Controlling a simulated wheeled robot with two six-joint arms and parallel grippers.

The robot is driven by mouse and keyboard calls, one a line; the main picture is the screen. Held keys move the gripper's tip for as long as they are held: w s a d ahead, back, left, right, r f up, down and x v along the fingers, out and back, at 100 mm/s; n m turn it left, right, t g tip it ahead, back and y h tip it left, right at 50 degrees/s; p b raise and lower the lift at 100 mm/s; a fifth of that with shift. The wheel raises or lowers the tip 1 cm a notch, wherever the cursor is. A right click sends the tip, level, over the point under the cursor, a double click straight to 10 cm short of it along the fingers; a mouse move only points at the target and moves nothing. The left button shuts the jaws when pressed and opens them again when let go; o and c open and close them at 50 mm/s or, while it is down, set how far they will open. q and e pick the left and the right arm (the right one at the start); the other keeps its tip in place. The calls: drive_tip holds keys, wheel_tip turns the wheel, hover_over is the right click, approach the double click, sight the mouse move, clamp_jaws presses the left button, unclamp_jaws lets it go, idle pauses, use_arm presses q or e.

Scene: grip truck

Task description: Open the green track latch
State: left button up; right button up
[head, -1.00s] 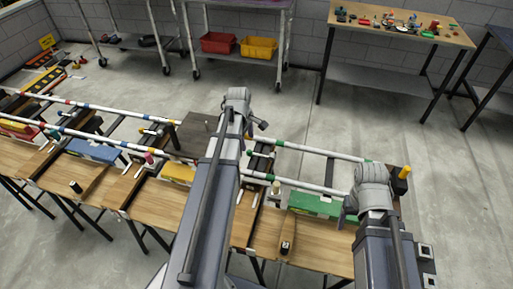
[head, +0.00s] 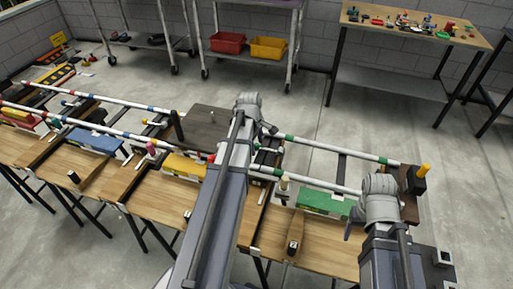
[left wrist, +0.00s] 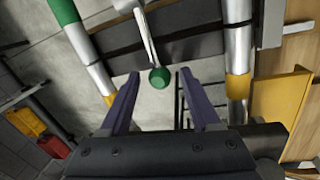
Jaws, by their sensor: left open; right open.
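The green track latch shows in the left wrist view as a metal lever with a round green knob (left wrist: 160,78). My left gripper (left wrist: 159,73) is open, and the knob appears between its fingertips; I see no contact and cannot tell the depth. In the head view my left gripper (head: 268,130) is near the left end of the green-banded rails (head: 310,147), and the knob is not clearly visible there. My right gripper (head: 351,226) is open and empty beside a green block (head: 322,201), partly hidden by its own wrist.
Yellow (head: 184,166) and blue (head: 94,140) blocks lie along the track to the left. A shelf with red (head: 227,42) and yellow bins (head: 269,48) stands behind, across open floor.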

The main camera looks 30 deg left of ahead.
use_arm(q)
clamp_jaws()
idle(0.5)
idle(0.9)
